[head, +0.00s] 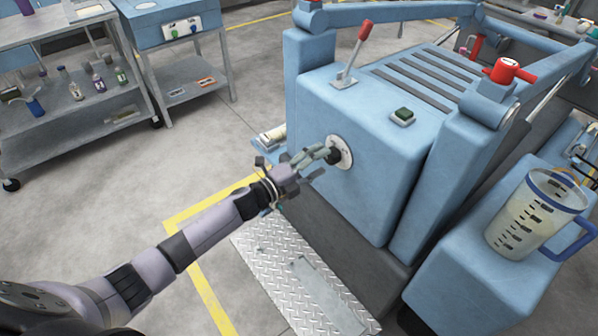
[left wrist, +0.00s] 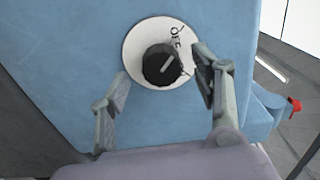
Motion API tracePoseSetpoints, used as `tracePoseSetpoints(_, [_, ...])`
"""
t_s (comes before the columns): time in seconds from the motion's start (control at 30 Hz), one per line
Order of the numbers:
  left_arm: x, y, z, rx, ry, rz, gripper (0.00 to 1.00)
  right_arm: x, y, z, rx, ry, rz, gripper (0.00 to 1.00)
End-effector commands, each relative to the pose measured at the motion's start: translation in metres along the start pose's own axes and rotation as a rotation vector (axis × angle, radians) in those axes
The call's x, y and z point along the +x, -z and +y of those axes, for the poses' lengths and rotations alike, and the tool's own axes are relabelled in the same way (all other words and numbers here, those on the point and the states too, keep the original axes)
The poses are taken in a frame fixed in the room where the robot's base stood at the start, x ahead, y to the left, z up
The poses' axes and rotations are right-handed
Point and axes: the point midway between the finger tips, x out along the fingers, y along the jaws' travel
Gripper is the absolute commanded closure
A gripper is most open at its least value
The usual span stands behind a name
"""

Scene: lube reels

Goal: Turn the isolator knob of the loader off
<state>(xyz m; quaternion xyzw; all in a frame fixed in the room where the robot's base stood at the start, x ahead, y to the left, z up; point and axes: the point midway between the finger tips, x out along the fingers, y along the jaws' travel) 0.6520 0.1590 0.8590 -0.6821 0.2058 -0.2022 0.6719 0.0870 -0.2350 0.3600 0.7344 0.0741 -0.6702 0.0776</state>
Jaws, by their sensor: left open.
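The loader (head: 370,140) is a blue machine to the right of centre. Its isolator knob (left wrist: 161,65) is a black round knob with a pale pointer line on a white round plate (left wrist: 134,47). The word OFF shows at the plate's upper right in the left wrist view. In the head view the plate (head: 345,152) is on the loader's near side face, with the knob partly hidden by my fingers. My left gripper (head: 322,153) is open at the knob. In the left wrist view its fingers (left wrist: 160,88) stand on either side, the right one close to the knob. My right gripper is not in view.
A measuring jug (head: 535,215) stands on the blue ledge at right. A chequered metal step plate (head: 290,275) lies below. Carts stand at left.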

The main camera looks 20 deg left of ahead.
Motion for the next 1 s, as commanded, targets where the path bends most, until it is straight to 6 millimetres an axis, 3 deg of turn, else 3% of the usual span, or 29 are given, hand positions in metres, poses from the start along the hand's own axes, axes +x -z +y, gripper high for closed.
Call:
tracePoseSetpoints(0.2, [-0.05,0.0,0.002,-0.001,-0.005,0.0,0.41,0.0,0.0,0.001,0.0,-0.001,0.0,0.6])
tracePoseSetpoints(0.4, [-0.083,0.0,0.002,-0.001,-0.004,-0.001,0.41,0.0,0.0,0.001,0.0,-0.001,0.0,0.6])
tracePoseSetpoints(0.6, [-0.097,0.0,0.001,-0.001,-0.002,0.0,0.41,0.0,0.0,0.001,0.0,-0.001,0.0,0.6])
tracePoseSetpoints(1.0, [-0.098,0.0,0.001,-0.001,-0.001,0.0,0.41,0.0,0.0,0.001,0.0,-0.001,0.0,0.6])
